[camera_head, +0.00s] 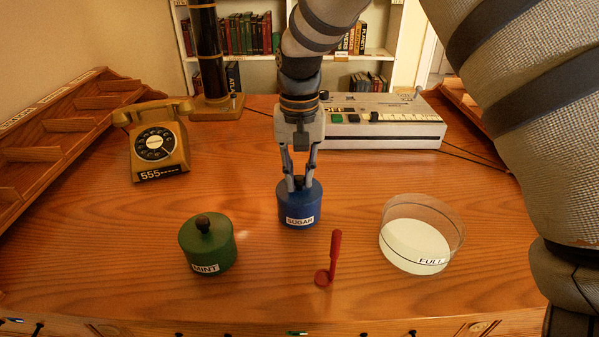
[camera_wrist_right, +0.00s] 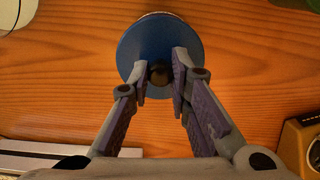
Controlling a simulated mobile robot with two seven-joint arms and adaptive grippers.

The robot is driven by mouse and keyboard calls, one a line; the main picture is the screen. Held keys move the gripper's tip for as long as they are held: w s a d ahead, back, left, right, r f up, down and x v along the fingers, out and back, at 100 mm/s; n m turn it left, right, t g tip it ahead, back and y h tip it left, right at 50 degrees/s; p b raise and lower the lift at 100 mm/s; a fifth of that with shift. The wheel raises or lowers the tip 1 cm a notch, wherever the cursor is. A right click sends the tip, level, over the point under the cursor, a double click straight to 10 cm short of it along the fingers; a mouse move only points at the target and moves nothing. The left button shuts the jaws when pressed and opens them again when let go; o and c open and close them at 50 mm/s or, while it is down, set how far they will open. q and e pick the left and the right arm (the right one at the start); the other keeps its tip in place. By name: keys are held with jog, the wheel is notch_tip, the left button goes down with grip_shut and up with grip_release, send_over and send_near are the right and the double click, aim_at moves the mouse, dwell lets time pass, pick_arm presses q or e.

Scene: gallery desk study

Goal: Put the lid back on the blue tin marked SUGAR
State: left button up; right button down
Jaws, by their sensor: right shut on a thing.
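The blue tin marked SUGAR (camera_head: 299,208) stands upright near the middle of the desk. Its blue lid (camera_wrist_right: 135,48) sits on top of it, with a dark knob (camera_wrist_right: 159,73) at the centre. My right gripper (camera_head: 299,184) comes down from above and is shut on the lid's knob. The right wrist view also shows the right gripper (camera_wrist_right: 163,78) with its fingers either side of the knob. I cannot see a gap between lid and tin in the head view. My left gripper is not in view.
A green tin marked MINT (camera_head: 207,247) stands front left. A red scoop (camera_head: 333,258) is in front of the blue tin. A clear round dish marked FULL (camera_head: 421,240) stands to the right. A yellow telephone (camera_head: 157,145) and a grey keyed machine (camera_head: 380,125) are behind.

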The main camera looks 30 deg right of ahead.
dwell(0.3)
jog(key=c, duration=1.4)
grip_release()
jog(key=shift+o, duration=0.5)
jog(key=o, duration=0.4)
jog(key=shift+c, duration=0.2)
jog(key=shift+r+p, duration=0.3)
jog(key=shift+r, duration=3.25)
jog(key=shift+c, duration=0.5)
